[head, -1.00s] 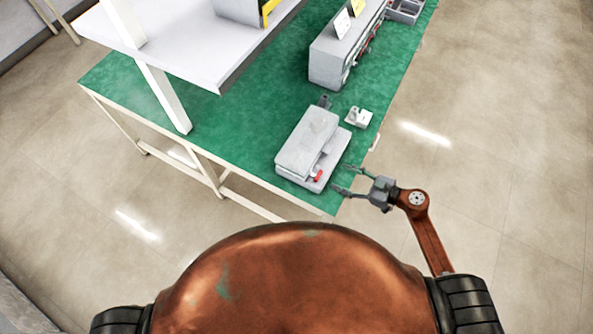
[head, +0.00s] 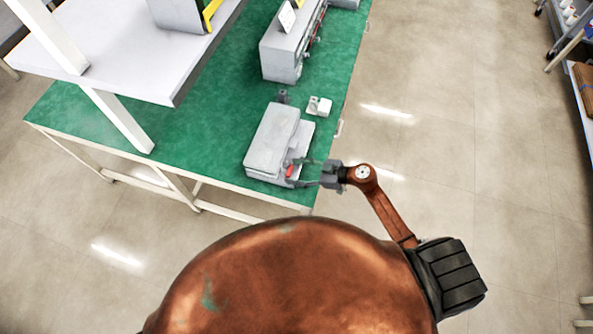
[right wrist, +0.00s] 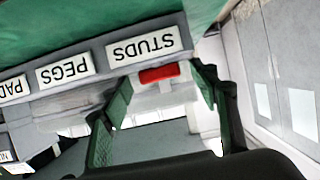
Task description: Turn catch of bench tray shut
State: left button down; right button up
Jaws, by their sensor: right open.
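The grey bench tray (head: 270,138) lies near the front right corner of the green bench, its raised lid-like block on top. Its red catch (head: 290,171) is at the tray's front right end. The catch (right wrist: 159,73) shows as a short red bar in the right wrist view, lying crosswise between the fingertips. My right gripper (head: 297,172) is open, with its fingers reaching in from the right on either side of the catch. In the right wrist view its green-tipped fingers (right wrist: 164,84) stand apart, and contact cannot be told. My left gripper is not in view.
A small pale block (head: 319,106) sits behind the tray. A grey box (head: 290,50) with cards stands farther back, and a white shelf (head: 125,50) overhangs the bench on the left. The labels STUDS (right wrist: 144,47) and PEGS (right wrist: 65,71) show upside down.

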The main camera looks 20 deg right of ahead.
jog(key=shift+c, duration=0.6)
jog(key=c, duration=1)
jog(key=shift+c, duration=0.2)
